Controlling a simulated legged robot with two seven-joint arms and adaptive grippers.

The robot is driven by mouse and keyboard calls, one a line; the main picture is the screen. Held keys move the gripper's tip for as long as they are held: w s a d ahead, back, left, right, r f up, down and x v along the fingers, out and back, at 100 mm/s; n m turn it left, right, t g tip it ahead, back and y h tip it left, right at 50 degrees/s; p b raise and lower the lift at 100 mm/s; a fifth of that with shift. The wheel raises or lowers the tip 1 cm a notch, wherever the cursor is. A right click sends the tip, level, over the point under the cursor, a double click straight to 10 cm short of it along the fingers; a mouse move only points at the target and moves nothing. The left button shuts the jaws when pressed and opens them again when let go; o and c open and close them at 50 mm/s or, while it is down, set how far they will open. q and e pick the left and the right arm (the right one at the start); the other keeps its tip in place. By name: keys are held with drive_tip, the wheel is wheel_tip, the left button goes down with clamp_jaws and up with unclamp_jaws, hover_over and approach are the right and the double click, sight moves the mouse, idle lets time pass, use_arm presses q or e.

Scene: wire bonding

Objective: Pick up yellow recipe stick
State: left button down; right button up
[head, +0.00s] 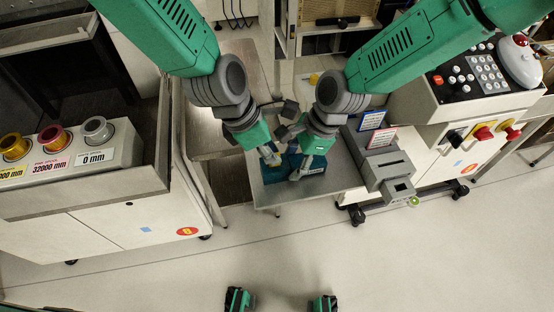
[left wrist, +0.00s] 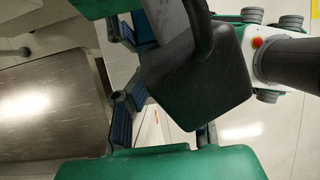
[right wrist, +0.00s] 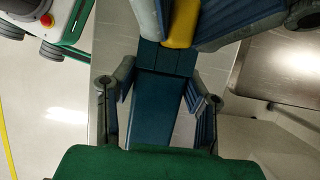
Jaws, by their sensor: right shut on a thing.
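A blue holder (right wrist: 160,110) is between the fingers of my right gripper (right wrist: 160,112), which is shut on it; the right gripper also shows in the head view (head: 303,172). A yellow stick (right wrist: 184,22) stands at the top of the right wrist view, against the holder's far end. My left gripper (head: 271,156) is close by, with its blue fingers on either side of the stick in the right wrist view. In the left wrist view its fingers (left wrist: 124,78) are apart, so it looks open. My other arm's dark link hides part of that view.
A grey cart tray (head: 345,180) lies under the grippers. Grey boxes with blue and red labels (head: 372,120) stand on its right. A bench with several spools (head: 96,130) is at left, a control panel (head: 485,75) at right.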

idle(0.3)
use_arm(q)
drive_tip(key=shift+r, duration=0.55)
wheel_tip(320, 180, up, 2)
drive_tip(key=shift+r, duration=0.1)
drive_tip(key=shift+s+a+r, duration=0.15)
drive_tip(key=shift+a, duration=0.45)
use_arm(e)
drive_tip(key=shift+a, duration=0.15)
use_arm(q)
drive_tip(key=s+a, duration=0.3)
drive_tip(key=a, duration=1.3)
drive_tip(key=shift+s+a, duration=0.15)
drive_tip(key=shift+s, duration=0.25)
drive_tip(key=shift+a, duration=0.1)
use_arm(e)
drive_tip(key=o, duration=1.3)
